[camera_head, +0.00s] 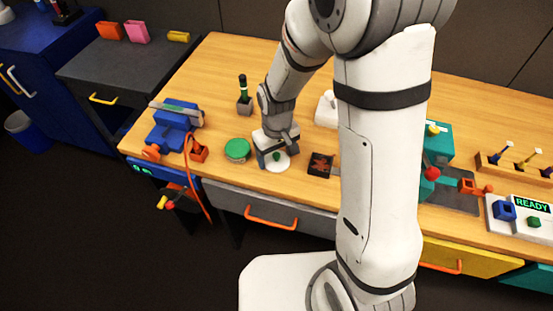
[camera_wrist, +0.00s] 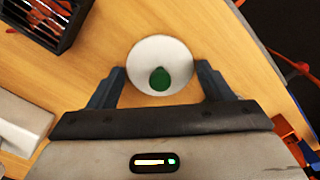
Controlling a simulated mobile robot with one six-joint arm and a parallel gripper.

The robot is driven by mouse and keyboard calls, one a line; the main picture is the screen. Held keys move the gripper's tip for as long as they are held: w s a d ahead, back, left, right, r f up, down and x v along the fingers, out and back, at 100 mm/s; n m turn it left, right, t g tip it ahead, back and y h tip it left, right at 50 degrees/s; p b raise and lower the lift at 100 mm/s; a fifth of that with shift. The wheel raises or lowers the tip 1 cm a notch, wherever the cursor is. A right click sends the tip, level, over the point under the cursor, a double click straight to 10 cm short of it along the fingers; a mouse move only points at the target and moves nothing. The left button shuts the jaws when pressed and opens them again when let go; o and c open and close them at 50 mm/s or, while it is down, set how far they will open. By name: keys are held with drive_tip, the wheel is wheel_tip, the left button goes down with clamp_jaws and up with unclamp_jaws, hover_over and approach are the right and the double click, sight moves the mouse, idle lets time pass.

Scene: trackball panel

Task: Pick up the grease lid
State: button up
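A round white disc with a green knob in its middle, which looks like the grease lid (camera_head: 283,165), lies on the wooden workbench. In the wrist view the lid (camera_wrist: 146,57) sits between the two dark fingers of my gripper (camera_wrist: 160,78), with a narrow gap on each side. My gripper (camera_head: 277,155) is open and low over the bench at the lid. Its fingers partly cover the lid in the head view. I cannot tell the exact height of the fingertips above the bench.
A round green container (camera_head: 237,150) stands left of the lid. A dark tray with red contents (camera_head: 321,164) is to its right, also in the wrist view (camera_wrist: 45,18). A blue vise-like device (camera_head: 172,133), a dark holder with a green-handled tool (camera_head: 244,106) and a white block (camera_head: 326,110) stand nearby.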

drive_tip(key=c, duration=0.6)
drive_tip(key=shift+r, duration=0.1)
